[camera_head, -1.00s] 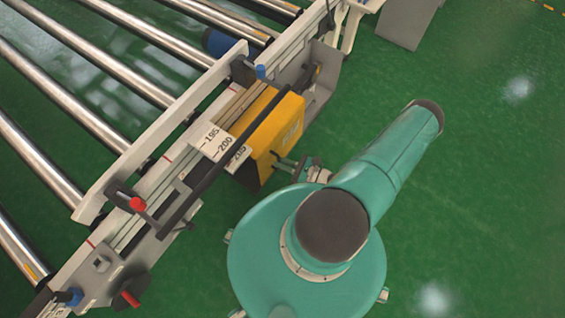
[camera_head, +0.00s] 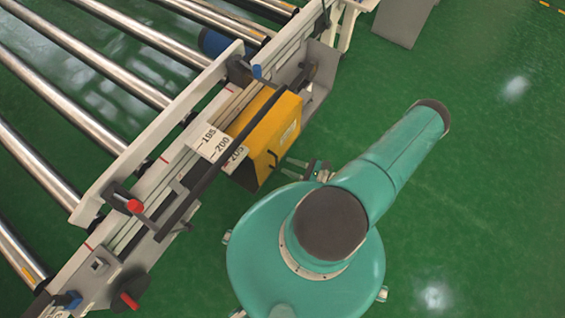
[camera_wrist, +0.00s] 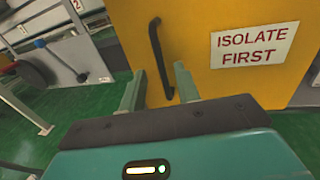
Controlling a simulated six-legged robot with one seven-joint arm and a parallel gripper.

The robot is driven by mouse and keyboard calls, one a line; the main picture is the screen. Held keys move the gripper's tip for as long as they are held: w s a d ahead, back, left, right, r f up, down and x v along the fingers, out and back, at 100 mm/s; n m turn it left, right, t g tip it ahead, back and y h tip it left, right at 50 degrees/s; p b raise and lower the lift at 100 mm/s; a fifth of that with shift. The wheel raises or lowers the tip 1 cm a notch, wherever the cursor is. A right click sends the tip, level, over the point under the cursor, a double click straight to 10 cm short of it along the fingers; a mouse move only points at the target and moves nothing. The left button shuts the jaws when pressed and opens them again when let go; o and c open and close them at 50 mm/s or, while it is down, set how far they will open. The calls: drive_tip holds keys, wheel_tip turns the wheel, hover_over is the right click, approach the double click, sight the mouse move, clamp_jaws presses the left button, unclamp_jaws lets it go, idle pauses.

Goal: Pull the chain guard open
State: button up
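The chain guard (camera_head: 262,138) is a yellow box on the side of the roller conveyor. Its outer face carries a black bar handle (camera_head: 273,159). In the wrist view the yellow face (camera_wrist: 196,55) fills the upper right, with the handle (camera_wrist: 158,55) upright and slightly tilted. My gripper (camera_head: 290,168) is just right of the handle in the head view, apart from it. In the wrist view its two fingers (camera_wrist: 158,86) are spread and empty, with the handle's lower end appearing between them. I cannot tell the exact depth gap.
A sign reading "ISOLATE FIRST" (camera_wrist: 254,44) is on the yellow face. The conveyor's rail and a dark bar (camera_head: 215,160) run along the guard's left. A scale plate (camera_head: 215,146) lies beside it. Green floor (camera_head: 480,190) to the right is clear.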

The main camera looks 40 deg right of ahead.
drive_tip(key=v, duration=0.9)
drive_tip(key=shift+s, duration=0.25)
drive_tip(key=shift+d, duration=0.15)
drive_tip(key=w+r+n+g, duration=0.4)
drive_tip(key=r+n+g, duration=0.15)
drive_tip(key=r, duration=0.45)
drive_tip(key=w+r+n+g, duration=0.4)
drive_tip(key=r+n+g, duration=0.15)
drive_tip(key=r, duration=0.35)
drive_tip(key=w+r+n+g, duration=0.4)
drive_tip(key=w+r+n, duration=0.15)
drive_tip(key=r, duration=0.45)
drive_tip(key=s+a+r+n+t+h, duration=0.2)
drive_tip(key=a+r+n+h, duration=0.2)
drive_tip(key=a+r, duration=0.5)
drive_tip(key=s+a+r+n+t+h, duration=0.3)
drive_tip(key=a+r+n, duration=0.6)
drive_tip(key=r, duration=0.8)
drive_tip(key=shift+s+a+r+h, duration=0.3)
drive_tip(key=shift+a+h, duration=0.3)
drive_tip(key=shift+h, duration=0.5)
